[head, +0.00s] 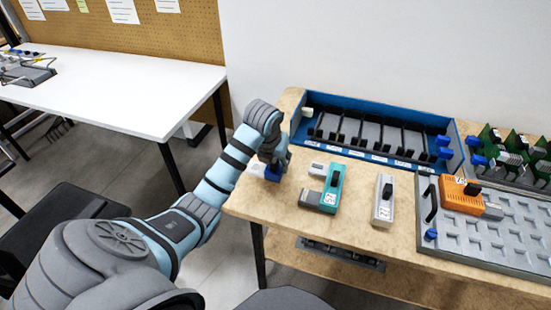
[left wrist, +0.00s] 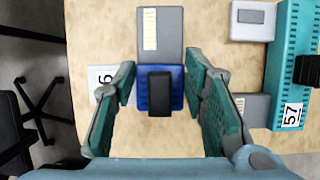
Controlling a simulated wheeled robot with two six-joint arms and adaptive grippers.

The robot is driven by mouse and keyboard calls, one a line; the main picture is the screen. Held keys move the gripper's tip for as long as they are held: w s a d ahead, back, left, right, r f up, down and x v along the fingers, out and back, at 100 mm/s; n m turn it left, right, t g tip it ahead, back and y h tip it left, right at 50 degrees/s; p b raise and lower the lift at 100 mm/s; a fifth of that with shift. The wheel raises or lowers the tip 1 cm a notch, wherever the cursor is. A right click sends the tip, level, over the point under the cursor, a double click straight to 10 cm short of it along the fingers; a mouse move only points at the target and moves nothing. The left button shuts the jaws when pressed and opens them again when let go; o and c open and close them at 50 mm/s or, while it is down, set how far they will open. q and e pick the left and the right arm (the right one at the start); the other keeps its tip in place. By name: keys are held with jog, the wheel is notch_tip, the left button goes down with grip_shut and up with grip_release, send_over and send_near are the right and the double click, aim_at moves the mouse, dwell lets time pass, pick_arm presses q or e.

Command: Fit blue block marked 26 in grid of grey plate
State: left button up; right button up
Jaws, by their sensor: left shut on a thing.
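The blue block (head: 273,173) sits at the left end of the wooden table. In the left wrist view the blue block (left wrist: 177,90) has a black upright grip on top and a grey part extending beyond it. A white label (left wrist: 104,77) with a visible 6 sticks out at its left, partly hidden by a finger. My left gripper (head: 274,156) comes down over the block, its fingers on either side, shut on it. The grey plate (head: 490,229) with a grid of recesses lies at the right of the table. My right gripper is out of view.
A teal block (head: 334,188) marked 57 and a light grey block (head: 383,200) stand between the blue block and the plate. An orange block (head: 460,195) sits at the plate's back left, near a black handle. A blue rack (head: 375,110) stands behind.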

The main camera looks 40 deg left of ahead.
pick_arm(q)
jog(key=shift+f+b, duration=0.6)
jog(key=shift+f, duration=0.5)
jog(key=o, duration=1.4)
jog(key=shift+r, duration=0.1)
